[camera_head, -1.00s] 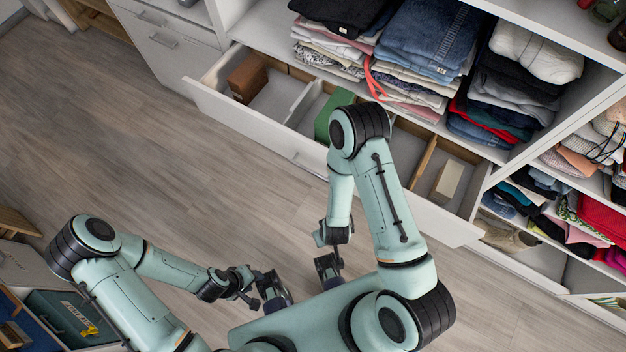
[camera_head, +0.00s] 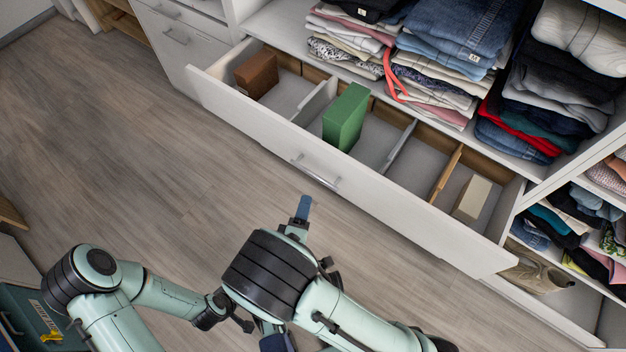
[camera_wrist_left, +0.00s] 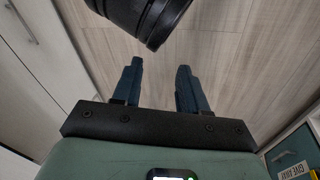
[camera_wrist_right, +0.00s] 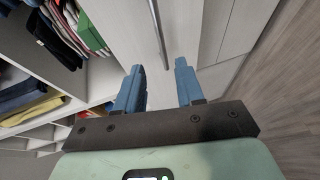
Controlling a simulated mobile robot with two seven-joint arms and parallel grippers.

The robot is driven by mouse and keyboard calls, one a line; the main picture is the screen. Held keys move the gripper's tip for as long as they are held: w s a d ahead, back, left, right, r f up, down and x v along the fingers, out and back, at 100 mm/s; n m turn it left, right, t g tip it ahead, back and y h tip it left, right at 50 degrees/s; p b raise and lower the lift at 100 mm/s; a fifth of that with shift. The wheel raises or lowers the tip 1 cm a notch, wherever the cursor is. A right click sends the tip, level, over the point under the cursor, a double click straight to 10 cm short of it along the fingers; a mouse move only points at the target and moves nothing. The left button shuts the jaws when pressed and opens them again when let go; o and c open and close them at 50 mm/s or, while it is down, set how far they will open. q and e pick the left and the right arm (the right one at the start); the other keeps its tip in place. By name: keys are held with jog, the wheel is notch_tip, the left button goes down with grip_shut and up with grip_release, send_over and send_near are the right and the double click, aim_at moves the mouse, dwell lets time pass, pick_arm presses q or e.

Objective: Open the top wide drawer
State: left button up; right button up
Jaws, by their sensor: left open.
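The wide white drawer (camera_head: 400,211) under the clothes shelf stands pulled out, its inside visible from above. Its bar handle (camera_head: 316,173) is on the front face and also shows in the right wrist view (camera_wrist_right: 158,32). My right gripper (camera_head: 304,205) is in front of the drawer, below the handle in the head view. In the right wrist view its fingers (camera_wrist_right: 158,75) are open and empty, with the handle beyond the fingertips, apart from them. My left gripper (camera_wrist_left: 158,65) is open and empty over the floor; my arm partly hides it in the head view.
Inside the drawer are a brown box (camera_head: 256,75), a green box (camera_head: 345,117) and a pale box (camera_head: 471,198) between dividers. Folded clothes (camera_head: 460,35) fill the shelf above. Wooden floor (camera_head: 130,150) is clear left of the drawer.

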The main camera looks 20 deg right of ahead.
pick_arm(q)
jog(key=shift+g, duration=0.3)
jog(key=f+b, duration=0.1)
jog(key=s+a+f, duration=0.1)
jog(key=f, duration=0.1)
jog(key=f+b, duration=0.1)
jog(key=shift+s+a+f+b, duration=0.15)
jog(key=shift+a+f+b, duration=0.15)
jog(key=shift+b, duration=0.05)
pick_arm(e)
jog(key=x, duration=1)
jog(key=shift+w, duration=0.25)
jog(key=shift+d+f, duration=0.1)
grip_shut()
